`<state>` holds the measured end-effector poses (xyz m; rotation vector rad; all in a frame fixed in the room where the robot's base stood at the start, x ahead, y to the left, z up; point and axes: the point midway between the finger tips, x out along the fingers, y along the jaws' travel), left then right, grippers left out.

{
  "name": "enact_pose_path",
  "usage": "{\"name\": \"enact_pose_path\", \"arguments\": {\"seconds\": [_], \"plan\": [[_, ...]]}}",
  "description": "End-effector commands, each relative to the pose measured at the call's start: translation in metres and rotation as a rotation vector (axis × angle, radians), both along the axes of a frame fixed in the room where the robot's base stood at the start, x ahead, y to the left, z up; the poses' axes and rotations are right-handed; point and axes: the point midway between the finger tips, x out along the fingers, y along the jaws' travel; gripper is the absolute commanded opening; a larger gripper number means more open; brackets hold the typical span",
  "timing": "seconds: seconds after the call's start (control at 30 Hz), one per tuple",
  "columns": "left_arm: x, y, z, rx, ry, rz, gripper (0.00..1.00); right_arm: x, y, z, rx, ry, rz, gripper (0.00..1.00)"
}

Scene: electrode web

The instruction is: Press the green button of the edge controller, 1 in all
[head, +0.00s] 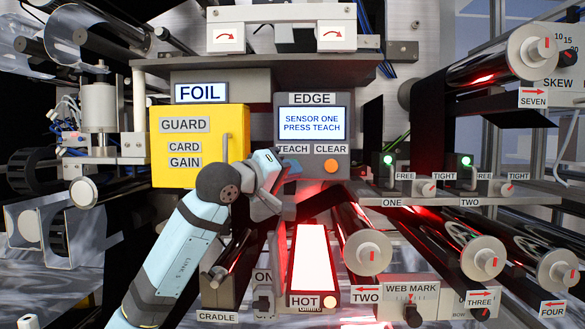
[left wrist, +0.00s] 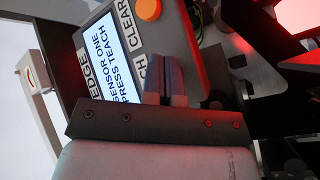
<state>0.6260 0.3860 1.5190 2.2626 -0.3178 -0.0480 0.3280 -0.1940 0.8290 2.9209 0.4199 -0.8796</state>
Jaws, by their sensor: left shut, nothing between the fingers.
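The edge controller (head: 312,98) is a grey box at the centre of the head view. Its screen (head: 313,126) reads "SENSOR ONE PRESS TEACH". An orange button (head: 331,166) sits under the CLEAR label. The spot under the TEACH label is covered by my left gripper (head: 285,174), and no green button shows. My left gripper is shut and empty, with its fingertips at the controller's lower left; I cannot tell whether they touch it. In the left wrist view the shut fingers (left wrist: 163,80) point at the controller face (left wrist: 172,40), hiding part of the TEACH label. My right gripper is not in view.
A yellow guard box (head: 200,176) stands just left of the controller. A shelf with two arrow plates (head: 290,66) overhangs it.

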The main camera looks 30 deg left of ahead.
Motion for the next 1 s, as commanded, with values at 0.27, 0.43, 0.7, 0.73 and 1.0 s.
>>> {"name": "enact_pose_path", "arguments": {"seconds": [0.27, 0.43, 0.7, 0.73, 1.0], "plan": [[0.0021, 0.0008, -0.0003, 0.000, 0.000, -0.001, 0.00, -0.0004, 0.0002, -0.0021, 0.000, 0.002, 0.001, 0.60], [0.0024, 0.0011, -0.0003, 0.000, -0.001, -0.001, 0.00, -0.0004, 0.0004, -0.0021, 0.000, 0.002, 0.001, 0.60], [0.0049, 0.0026, -0.0005, 0.000, 0.000, 0.000, 0.00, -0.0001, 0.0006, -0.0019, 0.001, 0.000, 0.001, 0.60], [0.0053, 0.0028, -0.0005, 0.000, 0.000, 0.000, 0.00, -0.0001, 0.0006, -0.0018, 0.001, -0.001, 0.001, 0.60], [0.0079, 0.0048, -0.0002, 0.001, 0.000, 0.000, 0.00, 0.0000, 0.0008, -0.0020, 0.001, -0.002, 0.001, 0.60]]}}
